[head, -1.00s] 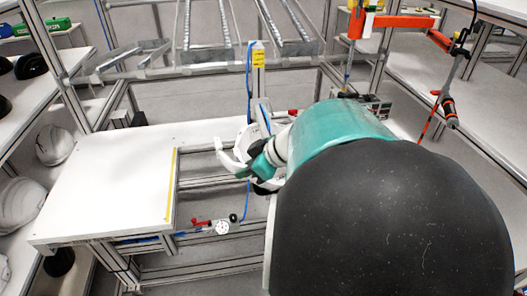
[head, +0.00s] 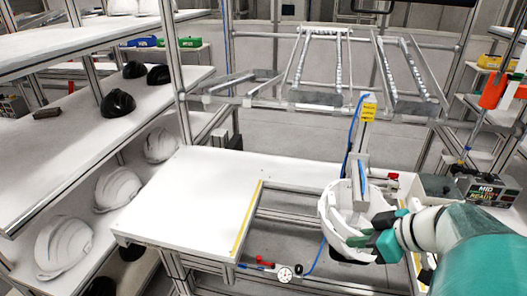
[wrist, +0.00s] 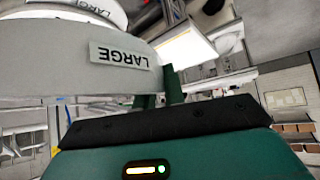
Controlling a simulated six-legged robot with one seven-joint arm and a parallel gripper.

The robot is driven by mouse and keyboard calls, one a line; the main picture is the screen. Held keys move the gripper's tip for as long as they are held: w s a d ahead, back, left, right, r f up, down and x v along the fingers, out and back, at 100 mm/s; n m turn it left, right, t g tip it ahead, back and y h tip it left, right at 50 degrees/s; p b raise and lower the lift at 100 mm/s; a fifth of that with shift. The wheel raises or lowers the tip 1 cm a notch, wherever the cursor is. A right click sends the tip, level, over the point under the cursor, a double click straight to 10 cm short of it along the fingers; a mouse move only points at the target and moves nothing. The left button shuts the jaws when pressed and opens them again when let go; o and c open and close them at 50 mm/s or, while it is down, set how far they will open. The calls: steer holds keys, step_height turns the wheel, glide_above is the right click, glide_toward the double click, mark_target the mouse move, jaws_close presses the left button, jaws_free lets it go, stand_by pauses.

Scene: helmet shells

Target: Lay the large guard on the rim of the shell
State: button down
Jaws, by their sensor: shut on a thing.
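My gripper (head: 376,236) is shut on the large guard (head: 345,232), a curved white piece at the front of the white shell. In the wrist view the guard (wrist: 60,60) fills the upper left, with a LARGE label facing the camera, and my green fingers (wrist: 160,97) are at its lower edge. The white shell (head: 338,204) is at the upright holder on the right of the workbench. In the wrist view a white curved part with a second LARGE label, apparently the shell (wrist: 95,18), shows behind the guard. Whether guard and rim touch is unclear.
The white workbench top (head: 205,200) is clear on the left. A post with a yellow label (head: 367,112) rises beside the shell. A dial gauge (head: 285,273) sits below. Shelves at left hold white shells (head: 117,188) and black ones (head: 117,103).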

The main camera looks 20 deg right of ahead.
steer(key=shift+w+a, duration=0.2)
steer(key=shift+w, duration=0.1)
steer(key=shift+w+d+f, duration=0.55)
steer(key=shift+w, duration=0.25)
steer(key=shift+w+f, duration=0.15)
steer(key=shift+w, duration=0.15)
steer(key=w+d+f, duration=0.1)
steer(key=w+f, duration=0.1)
steer(key=w, duration=0.1)
steer(key=w+d+f, duration=0.1)
steer(key=shift+w+d+f, duration=0.15)
steer(key=shift+w+d, duration=0.1)
steer(key=shift+d, duration=0.1)
steer(key=shift+f, duration=1.05)
